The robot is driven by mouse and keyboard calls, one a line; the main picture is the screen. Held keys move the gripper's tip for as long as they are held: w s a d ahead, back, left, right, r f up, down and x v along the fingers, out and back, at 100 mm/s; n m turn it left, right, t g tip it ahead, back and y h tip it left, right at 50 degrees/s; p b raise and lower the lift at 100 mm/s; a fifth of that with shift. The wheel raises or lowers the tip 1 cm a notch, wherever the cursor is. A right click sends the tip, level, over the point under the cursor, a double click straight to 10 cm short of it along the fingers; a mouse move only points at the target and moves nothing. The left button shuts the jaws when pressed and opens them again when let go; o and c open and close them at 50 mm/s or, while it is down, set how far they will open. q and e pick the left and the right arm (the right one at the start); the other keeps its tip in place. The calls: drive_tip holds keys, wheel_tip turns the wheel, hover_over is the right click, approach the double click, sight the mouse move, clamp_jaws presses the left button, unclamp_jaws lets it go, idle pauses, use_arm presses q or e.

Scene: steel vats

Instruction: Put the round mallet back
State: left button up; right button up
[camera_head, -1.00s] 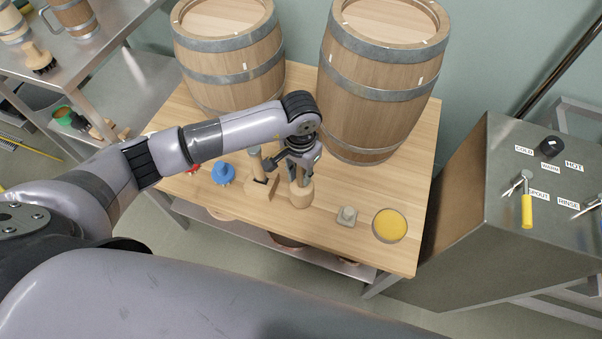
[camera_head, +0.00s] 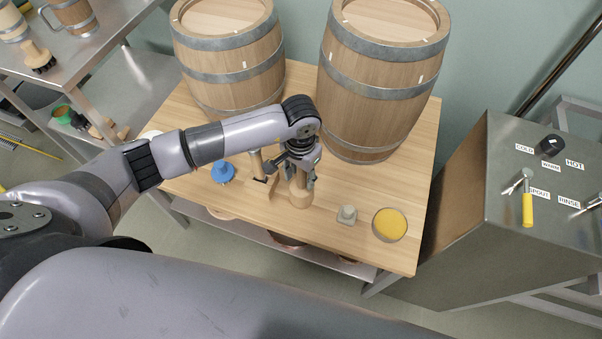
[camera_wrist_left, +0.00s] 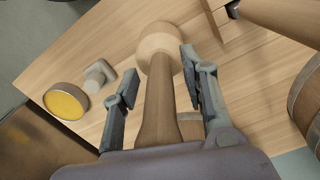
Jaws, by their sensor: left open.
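The round mallet (camera_head: 300,196) stands on the wooden table with its rounded head down and its handle up. In the left wrist view, its pale round head (camera_wrist_left: 158,40) lies ahead and its darker handle runs back between my fingers. My left gripper (camera_head: 301,176) is open, with one finger on each side of the handle. The fingers (camera_wrist_left: 160,78) look apart from the handle, with a gap on both sides. The upper handle is partly hidden by my wrist. My right gripper is not in view.
A flat-headed wooden tool (camera_head: 260,191) stands close left of the mallet, beside a blue brush (camera_head: 223,173). A grey stopper (camera_head: 347,215) and a yellow-filled dish (camera_head: 389,225) are to the right. Two barrels (camera_head: 230,62) (camera_head: 376,90) stand behind. The front table strip is clear.

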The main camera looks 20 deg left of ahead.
use_arm(q)
drive_tip(key=shift+r, duration=0.2)
drive_tip(key=shift+w+r, duration=0.1)
drive_tip(key=shift+r, duration=0.25)
wheel_tip(320, 180, up, 10)
drive_tip(key=shift+r+b, duration=0.25)
drive_tip(key=shift+b, duration=0.6)
drive_tip(key=shift+r, duration=0.35)
